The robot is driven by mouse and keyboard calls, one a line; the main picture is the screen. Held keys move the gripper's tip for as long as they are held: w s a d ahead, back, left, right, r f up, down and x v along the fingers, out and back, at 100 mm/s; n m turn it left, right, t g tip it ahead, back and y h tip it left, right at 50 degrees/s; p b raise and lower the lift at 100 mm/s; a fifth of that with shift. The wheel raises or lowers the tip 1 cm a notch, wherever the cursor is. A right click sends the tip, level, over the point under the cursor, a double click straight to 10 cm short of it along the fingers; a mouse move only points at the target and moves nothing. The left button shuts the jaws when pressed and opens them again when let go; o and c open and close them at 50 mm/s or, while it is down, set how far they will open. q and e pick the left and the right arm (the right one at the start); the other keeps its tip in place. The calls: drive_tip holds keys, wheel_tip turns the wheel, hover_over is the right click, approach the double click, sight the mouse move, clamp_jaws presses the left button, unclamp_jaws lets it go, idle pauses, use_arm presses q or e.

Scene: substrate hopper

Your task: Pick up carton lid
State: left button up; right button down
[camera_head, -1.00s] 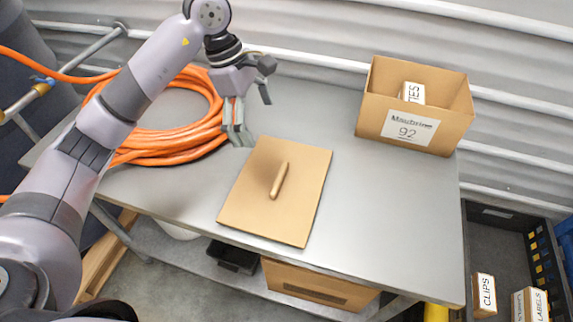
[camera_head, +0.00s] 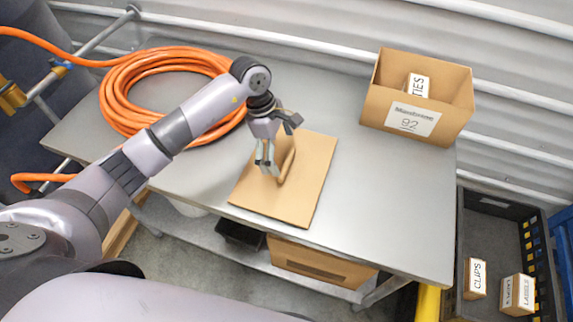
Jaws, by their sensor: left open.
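The carton lid (camera_head: 307,180) is a flat brown cardboard panel lying on the grey table. A light wooden bar handle (camera_head: 287,165) stands out at its middle. My left gripper (camera_head: 270,168) is over the lid, its fingers pointing down beside the left of the handle. It is open and holds nothing; whether a finger touches the handle I cannot tell. The open carton (camera_head: 375,106), labelled 92, stands at the back right of the table with a small box marked TIES (camera_head: 418,86) inside. My right gripper is not in view.
A coil of orange hose (camera_head: 118,105) lies at the back left of the table. The table's right part (camera_head: 390,200) is clear. A dark crate (camera_head: 500,235) at the right holds small boxes, one marked CLIPS (camera_head: 475,278). A corrugated wall is behind.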

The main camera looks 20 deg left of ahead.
sight(286, 162)
use_arm(q)
drive_tip(key=p+x, duration=0.1)
drive_tip(key=x, duration=0.2)
drive_tip(key=shift+w+d, duration=0.1)
drive_tip(key=shift+d, duration=0.15)
drive_tip(key=shift+f, duration=0.3)
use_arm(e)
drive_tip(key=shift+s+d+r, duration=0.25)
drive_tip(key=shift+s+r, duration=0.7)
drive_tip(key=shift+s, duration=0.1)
use_arm(q)
drive_tip(key=shift+c, duration=0.4)
drive_tip(key=c, duration=0.9)
drive_tip(key=shift+c, duration=0.4)
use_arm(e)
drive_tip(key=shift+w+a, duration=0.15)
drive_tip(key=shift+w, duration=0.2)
use_arm(q)
drive_tip(key=shift+r, duration=0.15)
